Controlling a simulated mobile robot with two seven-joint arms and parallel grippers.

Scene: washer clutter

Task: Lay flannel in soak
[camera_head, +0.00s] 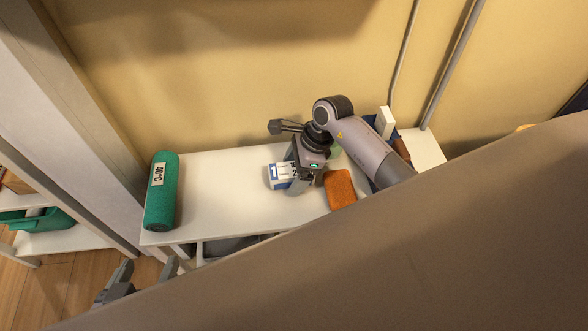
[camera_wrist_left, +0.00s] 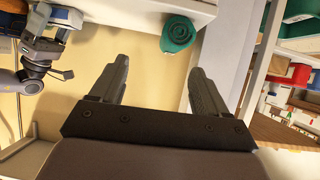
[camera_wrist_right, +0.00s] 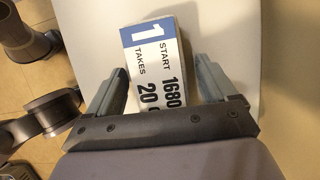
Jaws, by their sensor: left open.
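A green rolled cloth (camera_head: 162,190) with a "40°C" label lies at the left end of the white shelf. Its round green end (camera_wrist_left: 180,33) shows in the left wrist view. An orange cloth or sponge-like block (camera_head: 340,189) lies right of the middle. I cannot tell which is the flannel, and no soak basin is clearly visible. My left gripper (camera_head: 146,271) is open and empty, below the shelf's left front. My right gripper (camera_head: 295,182) is at a white and blue box (camera_head: 280,174); its fingers (camera_wrist_right: 160,85) are spread wide on either side of the box, marked "1 START".
The white shelf (camera_head: 220,200) is bare between the green roll and the box. Blue and white items (camera_head: 384,122) stand at its right end, partly behind my right arm. Pipes (camera_head: 450,65) run up the wall. A rack with a green bin (camera_head: 42,219) stands at left.

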